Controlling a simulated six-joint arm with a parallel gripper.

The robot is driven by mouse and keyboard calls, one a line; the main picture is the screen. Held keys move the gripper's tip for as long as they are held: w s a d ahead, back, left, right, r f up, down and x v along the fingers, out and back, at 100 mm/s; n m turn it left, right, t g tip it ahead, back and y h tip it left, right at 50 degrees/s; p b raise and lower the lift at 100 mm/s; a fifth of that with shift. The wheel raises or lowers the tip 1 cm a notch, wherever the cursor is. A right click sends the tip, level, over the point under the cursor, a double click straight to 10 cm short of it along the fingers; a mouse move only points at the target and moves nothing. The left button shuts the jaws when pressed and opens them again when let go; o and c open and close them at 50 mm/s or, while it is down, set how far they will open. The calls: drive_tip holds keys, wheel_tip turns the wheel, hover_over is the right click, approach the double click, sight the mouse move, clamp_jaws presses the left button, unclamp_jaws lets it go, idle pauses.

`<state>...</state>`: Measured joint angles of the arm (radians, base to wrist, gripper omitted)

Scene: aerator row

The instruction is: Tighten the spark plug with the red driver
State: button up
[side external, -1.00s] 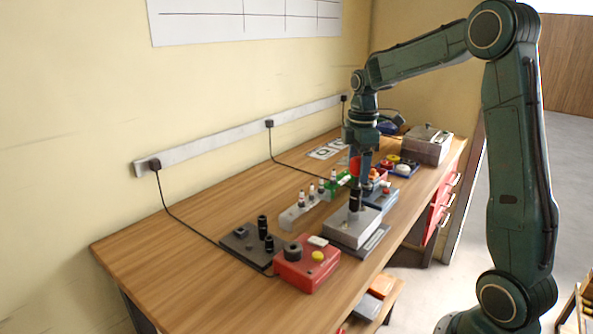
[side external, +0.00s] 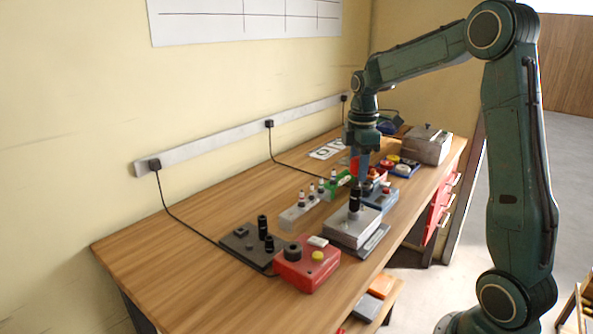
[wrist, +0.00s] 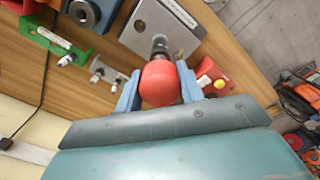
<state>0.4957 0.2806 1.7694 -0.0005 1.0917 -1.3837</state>
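My gripper (wrist: 160,92) has its two blue fingers against both sides of the red driver's (wrist: 159,84) round handle in the wrist view. In the side view my gripper (side external: 361,182) is above the grey metal block (side external: 350,229), and only a sliver of the red handle shows beside a finger. The driver's dark lower end (side external: 354,203) points straight down onto the block's top. The block (wrist: 166,22) also shows in the wrist view, with the dark shaft meeting it. The spark plug under the driver is hidden.
A red box with a yellow button (side external: 306,268) and a dark plate with black sockets (side external: 238,243) stand nearer the camera. A rack of small plugs (side external: 300,211) is left of the block. A blue fixture (side external: 380,197) stands behind. The left table area is clear.

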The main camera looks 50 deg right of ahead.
clamp_jaws()
drive_tip(key=m, duration=0.6)
drive_tip(key=shift+m, duration=0.9)
drive_tip(key=m, duration=0.6)
drive_tip(key=shift+m, duration=0.9)
drive_tip(key=m, duration=0.4)
drive_tip(key=shift+m, duration=1.8)
